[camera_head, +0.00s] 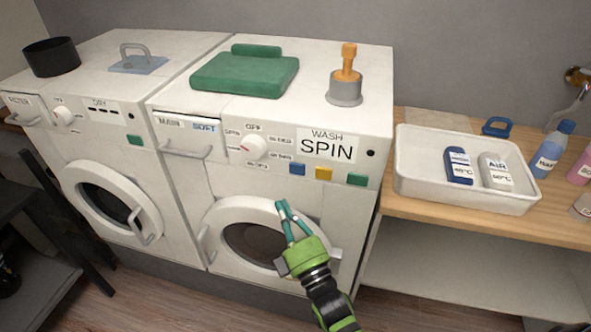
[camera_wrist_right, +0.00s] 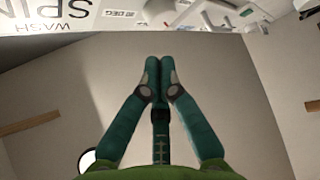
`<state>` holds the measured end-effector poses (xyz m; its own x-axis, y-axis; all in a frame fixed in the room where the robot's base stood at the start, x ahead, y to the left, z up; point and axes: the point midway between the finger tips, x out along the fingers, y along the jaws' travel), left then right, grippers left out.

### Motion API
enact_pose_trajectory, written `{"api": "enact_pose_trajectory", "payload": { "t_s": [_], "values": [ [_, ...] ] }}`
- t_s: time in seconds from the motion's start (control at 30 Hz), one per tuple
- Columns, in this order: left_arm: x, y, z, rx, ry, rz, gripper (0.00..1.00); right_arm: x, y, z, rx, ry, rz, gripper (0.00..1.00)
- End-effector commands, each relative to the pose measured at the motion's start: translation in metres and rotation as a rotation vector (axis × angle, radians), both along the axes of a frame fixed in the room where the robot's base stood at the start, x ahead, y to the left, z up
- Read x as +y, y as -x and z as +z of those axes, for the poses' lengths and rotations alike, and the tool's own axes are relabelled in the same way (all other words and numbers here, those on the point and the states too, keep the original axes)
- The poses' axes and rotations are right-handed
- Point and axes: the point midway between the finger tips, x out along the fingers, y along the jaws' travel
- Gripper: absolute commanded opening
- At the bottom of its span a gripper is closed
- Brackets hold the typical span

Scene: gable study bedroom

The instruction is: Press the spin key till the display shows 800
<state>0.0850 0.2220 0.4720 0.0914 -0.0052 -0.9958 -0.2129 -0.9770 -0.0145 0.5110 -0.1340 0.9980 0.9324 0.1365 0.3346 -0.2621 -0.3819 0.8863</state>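The washer (camera_head: 350,230) is the right-hand white machine. Its display (camera_head: 327,148) reads "WASH" over "SPIN", and no 800 shows. Below the display are a blue key (camera_head: 297,169), a yellow key (camera_head: 324,173) and a green key (camera_head: 357,179); I cannot read any labels on them. My right gripper (camera_head: 281,206) is in front of the washer door, below the blue key and apart from the keys. In the right wrist view the gripper's (camera_wrist_right: 158,66) fingertips meet with nothing between them, and the display (camera_wrist_right: 40,14) appears upside down. My left gripper is not in view.
The dial (camera_head: 254,147) sits left of the display. A white tray (camera_head: 415,186) with two bottles lies on the right counter.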

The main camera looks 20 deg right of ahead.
Motion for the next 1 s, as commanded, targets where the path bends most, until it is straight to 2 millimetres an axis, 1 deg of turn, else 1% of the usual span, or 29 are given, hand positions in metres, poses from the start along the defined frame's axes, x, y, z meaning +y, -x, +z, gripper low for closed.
{"api": "enact_pose_trajectory", "payload": {
  "t_s": [0.17, 0.27, 0.37, 0.7, 0.9, 1.0],
  "values": [
    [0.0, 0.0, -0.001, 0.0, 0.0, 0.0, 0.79, -0.001, -0.001, -0.001, 0.001, -0.001, 0.001, 0.0],
    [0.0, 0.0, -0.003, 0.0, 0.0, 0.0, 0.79, -0.003, -0.006, -0.002, 0.001, 0.001, 0.001, 0.0],
    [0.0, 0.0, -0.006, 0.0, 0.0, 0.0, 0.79, -0.009, -0.014, -0.002, 0.0, 0.001, 0.001, 0.0],
    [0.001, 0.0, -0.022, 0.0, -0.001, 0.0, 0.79, -0.036, -0.054, -0.003, 0.001, 0.001, 0.0, 0.0],
    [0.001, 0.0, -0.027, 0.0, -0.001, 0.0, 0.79, -0.046, -0.069, -0.002, 0.002, 0.0, 0.001, 0.0],
    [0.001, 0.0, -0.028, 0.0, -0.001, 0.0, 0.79, -0.048, -0.072, -0.002, 0.003, -0.001, 0.001, 0.0]
  ]
}}
